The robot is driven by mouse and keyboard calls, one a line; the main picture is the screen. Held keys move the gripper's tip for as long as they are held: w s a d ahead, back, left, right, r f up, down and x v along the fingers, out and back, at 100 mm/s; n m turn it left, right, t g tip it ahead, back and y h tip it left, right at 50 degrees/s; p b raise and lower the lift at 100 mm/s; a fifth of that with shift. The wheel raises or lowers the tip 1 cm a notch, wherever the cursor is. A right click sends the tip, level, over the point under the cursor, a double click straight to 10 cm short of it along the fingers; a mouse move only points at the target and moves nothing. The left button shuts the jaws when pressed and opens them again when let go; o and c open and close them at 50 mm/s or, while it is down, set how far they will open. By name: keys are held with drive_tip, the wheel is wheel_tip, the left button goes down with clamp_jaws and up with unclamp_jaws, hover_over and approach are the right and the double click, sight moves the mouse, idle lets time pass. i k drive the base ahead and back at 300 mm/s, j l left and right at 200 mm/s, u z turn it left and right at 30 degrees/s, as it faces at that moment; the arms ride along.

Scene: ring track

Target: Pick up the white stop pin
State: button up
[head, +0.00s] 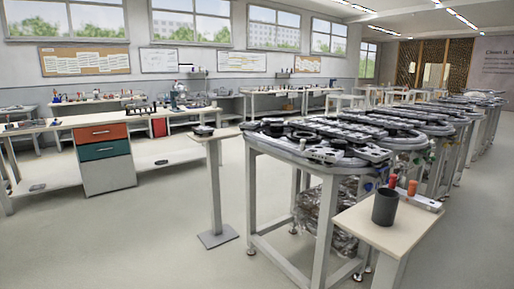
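I cannot make out a white stop pin anywhere in the head view; it may be hidden or too small to tell. A dark grey cup (384,207) stands upright on a small pale-topped table (378,232) at the lower right. Behind it are a red upright piece (393,181) and an orange one (412,188). They appear to stand at a white tray or block (425,200). The inside of the cup is not clear from here. My gripper is not in view.
A long ring track (345,140) on a grey frame runs back to the right. A narrow pedestal table (213,135) with a dark object stands left of it. Workbenches and a drawer cabinet (104,150) line the left. The floor between is open.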

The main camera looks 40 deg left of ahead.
sight(303, 146)
drive_tip(key=u, duration=1.25)
